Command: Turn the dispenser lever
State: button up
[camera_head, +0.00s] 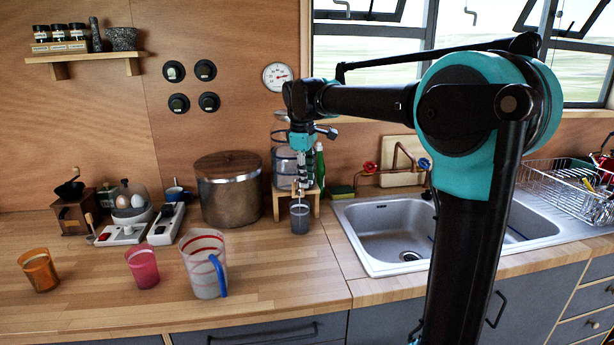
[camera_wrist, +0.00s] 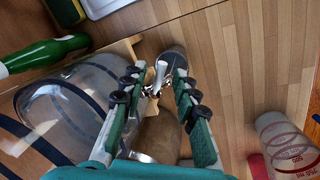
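The glass dispenser (camera_head: 284,168) with dark bands stands on a small wooden stand (camera_head: 274,204) at the back of the counter. It fills the left of the wrist view (camera_wrist: 45,115). Its pale metal lever (camera_wrist: 160,73) stands out at the tap, between my fingertips in the wrist view. My gripper (camera_head: 301,184) is in front of the dispenser, pointing down. In the wrist view my gripper (camera_wrist: 159,80) is open, one finger on each side of the lever; I cannot tell whether either touches it. A grey cup (camera_head: 300,218) stands below the tap.
A large pot (camera_head: 229,190) stands left of the dispenser; a green bottle (camera_head: 320,165) and the sink (camera_head: 385,225) are to its right. A striped measuring jug (camera_head: 203,262), a pink cup (camera_head: 142,267) and an orange cup (camera_head: 39,270) stand on the front counter.

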jog(key=shift+r, duration=0.15)
notch_tip(320, 180, up, 12)
jog(key=s, duration=0.2)
jog(key=shift+a+f, duration=0.25)
jog(key=shift+a, duration=0.2)
dwell(6.7)
